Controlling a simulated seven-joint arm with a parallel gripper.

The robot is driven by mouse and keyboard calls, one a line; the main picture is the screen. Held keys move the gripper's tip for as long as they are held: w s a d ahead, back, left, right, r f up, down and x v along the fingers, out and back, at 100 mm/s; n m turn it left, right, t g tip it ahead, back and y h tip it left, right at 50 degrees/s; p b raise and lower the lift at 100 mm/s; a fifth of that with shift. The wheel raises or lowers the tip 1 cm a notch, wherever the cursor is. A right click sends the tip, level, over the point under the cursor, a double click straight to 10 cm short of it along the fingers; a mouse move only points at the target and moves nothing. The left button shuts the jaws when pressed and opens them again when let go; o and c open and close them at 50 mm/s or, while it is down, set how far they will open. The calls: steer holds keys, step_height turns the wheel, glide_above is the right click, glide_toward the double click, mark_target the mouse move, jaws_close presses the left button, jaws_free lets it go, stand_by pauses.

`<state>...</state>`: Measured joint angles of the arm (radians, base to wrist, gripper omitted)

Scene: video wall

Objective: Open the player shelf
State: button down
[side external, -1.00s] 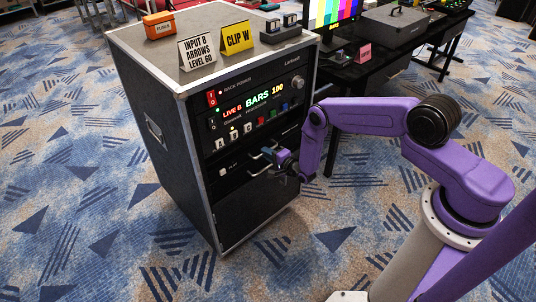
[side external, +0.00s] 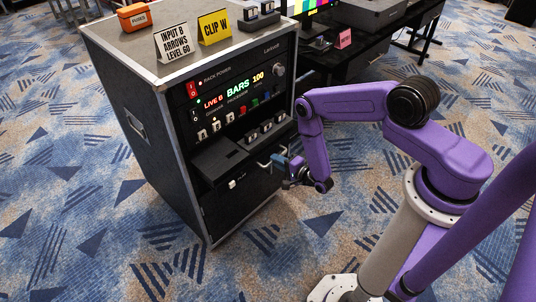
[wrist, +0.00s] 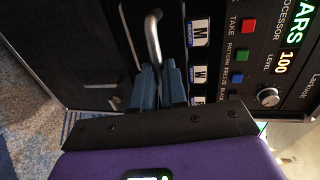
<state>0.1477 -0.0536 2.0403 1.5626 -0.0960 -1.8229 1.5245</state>
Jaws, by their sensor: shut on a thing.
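The player shelf (side external: 216,160) is a black drawer that stands partly out of the front of the rack case. Its front has a small white button marked PLAY (side external: 233,184) and a metal bar handle (side external: 264,164). My gripper (side external: 279,161) is at the handle, at the right part of the shelf front. In the wrist view the blue fingers of my gripper (wrist: 160,84) are shut on the handle (wrist: 152,38). The exact contact is partly hidden by the fingers. Several small blocks (side external: 265,131) sit on the shelf; the wrist view shows cards marked M (wrist: 199,32) and W (wrist: 200,75).
The rack case (side external: 135,120) stands on patterned carpet, with a control panel (side external: 235,95) above the shelf. A yellow CLIP W sign (side external: 214,27), a white sign (side external: 173,42) and an orange box (side external: 132,17) stand on top. A black desk (side external: 365,45) is behind. Floor before the shelf is clear.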

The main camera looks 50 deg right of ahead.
steer(key=shift+s, duration=0.2)
steer(key=c, duration=1.2)
jaws_free()
steer(key=shift+o, duration=0.2)
steer(key=shift+v, duration=0.9)
steer(key=shift+s, duration=0.1)
step_height(320, 180, up, 7)
steer(key=shift+s, duration=0.4)
